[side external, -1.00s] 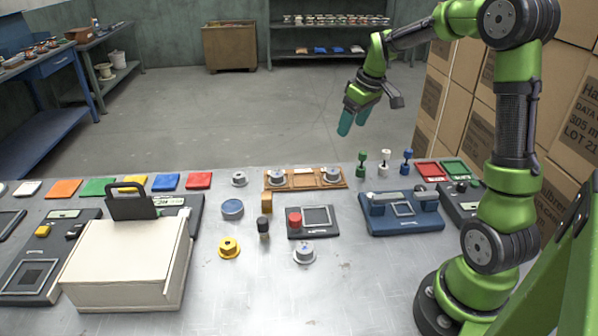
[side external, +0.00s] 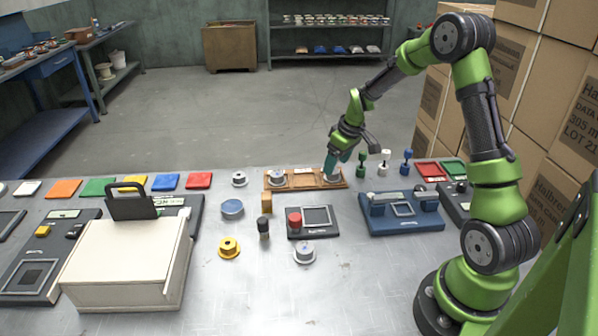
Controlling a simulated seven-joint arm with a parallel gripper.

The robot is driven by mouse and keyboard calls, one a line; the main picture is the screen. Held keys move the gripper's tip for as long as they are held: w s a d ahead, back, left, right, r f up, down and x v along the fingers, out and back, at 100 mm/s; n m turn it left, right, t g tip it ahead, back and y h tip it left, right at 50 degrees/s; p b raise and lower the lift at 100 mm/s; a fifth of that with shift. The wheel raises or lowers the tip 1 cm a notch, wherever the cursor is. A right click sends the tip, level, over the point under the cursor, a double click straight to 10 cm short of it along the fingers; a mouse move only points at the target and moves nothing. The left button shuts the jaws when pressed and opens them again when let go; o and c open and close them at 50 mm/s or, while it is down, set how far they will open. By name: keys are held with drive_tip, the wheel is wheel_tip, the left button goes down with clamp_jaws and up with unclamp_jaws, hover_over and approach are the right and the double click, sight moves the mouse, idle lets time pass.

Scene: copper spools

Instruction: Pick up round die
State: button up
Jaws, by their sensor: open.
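My gripper (side external: 338,168) with teal fingers points down at the right end of the brown wooden tray (side external: 304,186). It is open. Its fingers are at the round grey flanged piece (side external: 332,180) in that end of the tray, partly covering it; I cannot tell whether they touch it. A similar grey piece (side external: 277,178) sits in the tray's left end. Other round grey pieces stand on the table, one left of the tray (side external: 239,179) and one nearer the front (side external: 304,254). I cannot tell from their look which is the round die.
Green (side external: 361,163), white (side external: 384,164) and blue (side external: 406,162) handled tools stand close right of my gripper. A dark device with a red knob (side external: 294,220) and a blue device (side external: 402,222) lie in front. A cream box (side external: 125,265) stands front left.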

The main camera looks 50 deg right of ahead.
drive_tip(key=shift+x, duration=1.6)
drive_tip(key=shift+c, duration=0.3)
